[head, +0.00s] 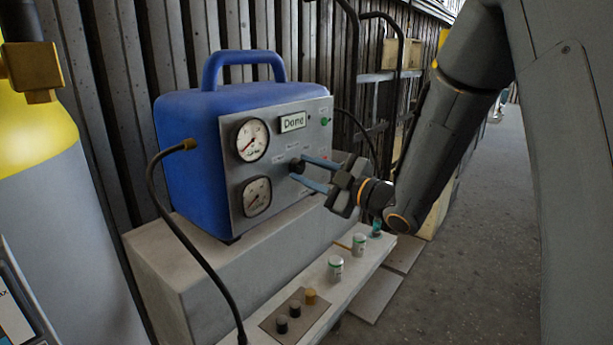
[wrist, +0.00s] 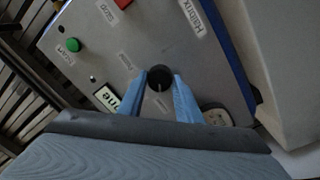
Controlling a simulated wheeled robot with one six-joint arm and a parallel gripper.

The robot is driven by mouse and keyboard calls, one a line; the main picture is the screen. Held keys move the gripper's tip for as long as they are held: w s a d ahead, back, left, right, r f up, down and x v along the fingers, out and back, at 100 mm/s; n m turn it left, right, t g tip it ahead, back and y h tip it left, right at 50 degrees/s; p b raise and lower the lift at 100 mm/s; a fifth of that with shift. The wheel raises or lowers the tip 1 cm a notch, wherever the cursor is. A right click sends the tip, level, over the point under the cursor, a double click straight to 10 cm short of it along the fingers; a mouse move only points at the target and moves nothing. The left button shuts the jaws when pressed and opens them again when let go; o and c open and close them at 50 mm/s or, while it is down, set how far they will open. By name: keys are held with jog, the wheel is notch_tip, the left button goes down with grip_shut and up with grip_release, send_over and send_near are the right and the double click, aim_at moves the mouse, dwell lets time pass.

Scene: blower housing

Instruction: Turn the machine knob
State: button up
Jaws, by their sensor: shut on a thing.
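The machine (head: 190,150) is a blue case with a carry handle and a grey front panel, standing on a pale block. A black knob (head: 296,167) sits on the panel, right of the two gauges. It also shows in the wrist view (wrist: 160,77), round with a pale pointer line. My gripper (head: 302,168) has blue fingers, shut on the knob from both sides; in the wrist view the fingertips (wrist: 160,82) flank it. The small display (head: 293,122) above reads "Done".
Two round gauges (head: 252,140) and a green button (head: 324,122) are on the panel. A low ledge (head: 345,287) in front carries small jars (head: 336,268) and a plate with several caps. A yellow and grey cylinder (head: 50,190) stands left, with a black hose nearby.

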jog(key=shift+n, duration=0.3)
jog(key=o, duration=1)
jog(key=shift+o, duration=0.2)
jog(key=shift+d, duration=0.1)
jog(key=v, duration=0.7)
jog(key=shift+d+b, duration=0.25)
jog(key=shift+b, duration=0.05)
jog(key=shift+s, duration=0.15)
